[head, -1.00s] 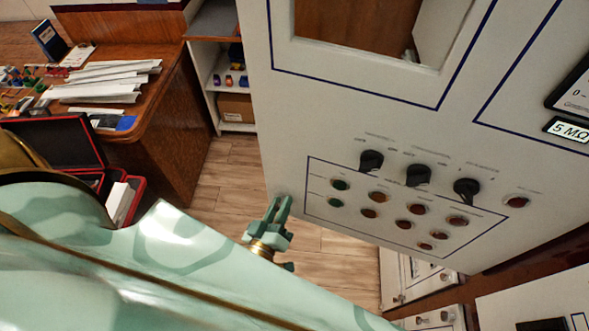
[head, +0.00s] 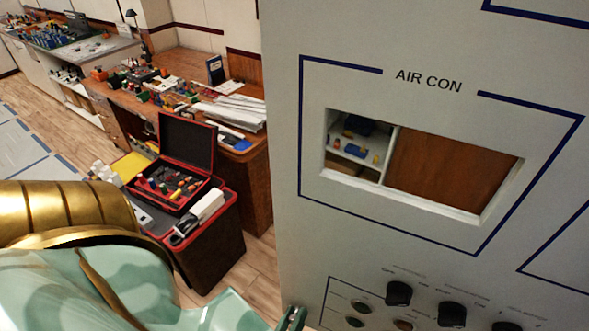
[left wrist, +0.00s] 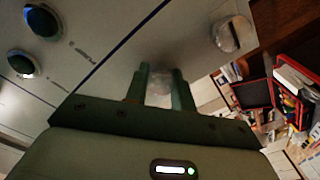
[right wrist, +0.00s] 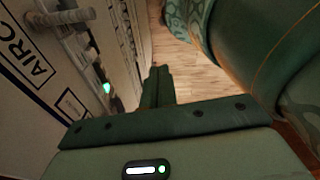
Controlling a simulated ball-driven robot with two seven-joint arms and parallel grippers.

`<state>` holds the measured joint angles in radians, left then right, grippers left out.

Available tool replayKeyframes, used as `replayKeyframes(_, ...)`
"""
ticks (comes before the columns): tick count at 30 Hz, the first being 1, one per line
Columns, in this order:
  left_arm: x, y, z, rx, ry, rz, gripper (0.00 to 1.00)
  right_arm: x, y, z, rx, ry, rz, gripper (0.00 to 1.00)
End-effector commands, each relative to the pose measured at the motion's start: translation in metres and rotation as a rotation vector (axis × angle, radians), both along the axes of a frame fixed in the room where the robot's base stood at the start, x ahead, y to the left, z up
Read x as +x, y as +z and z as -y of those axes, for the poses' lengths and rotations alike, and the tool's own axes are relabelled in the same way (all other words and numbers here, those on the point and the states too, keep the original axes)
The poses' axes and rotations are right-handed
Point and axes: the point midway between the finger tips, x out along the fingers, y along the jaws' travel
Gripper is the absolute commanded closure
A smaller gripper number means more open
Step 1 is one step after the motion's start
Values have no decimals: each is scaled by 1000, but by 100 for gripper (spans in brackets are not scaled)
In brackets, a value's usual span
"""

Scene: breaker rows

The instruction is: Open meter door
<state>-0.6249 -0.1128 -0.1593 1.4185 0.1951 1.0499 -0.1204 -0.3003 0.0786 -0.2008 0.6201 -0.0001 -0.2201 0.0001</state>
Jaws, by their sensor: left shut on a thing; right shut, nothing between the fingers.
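The large white panel (head: 285,150) with blue lines, an "AIR CON" label and a window opening fills the right of the head view. I cannot tell whether it is the meter door or how far it stands open. My left gripper (head: 292,318) is at the panel's lower left edge, mostly cut off by the frame. In the left wrist view its fingers (left wrist: 161,75) are shut on a pale round knob (left wrist: 160,92) near the panel edge. My right gripper (right wrist: 157,78) shows only in the right wrist view, shut and empty beside a white panel face.
A second pale knob (left wrist: 232,35) sits on the panel edge. Black rotary switches (head: 452,314) are below the window. An open red-edged toolbox (head: 180,175) and a cluttered wooden desk (head: 255,185) stand to the left. Clear floor (right wrist: 170,50) lies beyond my right gripper.

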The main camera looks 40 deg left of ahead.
Motion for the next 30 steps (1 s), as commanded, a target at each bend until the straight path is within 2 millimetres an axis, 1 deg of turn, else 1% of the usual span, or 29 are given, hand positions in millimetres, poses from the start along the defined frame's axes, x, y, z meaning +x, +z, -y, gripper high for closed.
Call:
replayKeyframes(6,0,0,0,-2,0,-1,100,0,0,0,0,0,0,100)
replayKeyframes(7,0,0,0,-2,0,-1,70,0,0,0,-1,0,0,100)
replayKeyframes(9,0,0,0,-2,0,-1,53,0,0,0,-1,0,0,100)
replayKeyframes(17,0,-1,0,-2,0,-2,53,1,0,2,-2,0,1,100)
replayKeyframes(20,-7,-2,2,-1,-1,-4,53,1,-2,2,-2,0,1,100)
replayKeyframes(23,-22,-3,7,-3,-1,-5,53,0,-6,2,-2,0,1,100)
replayKeyframes(30,-75,-4,24,-2,-1,-6,53,0,-19,2,-2,0,0,100)
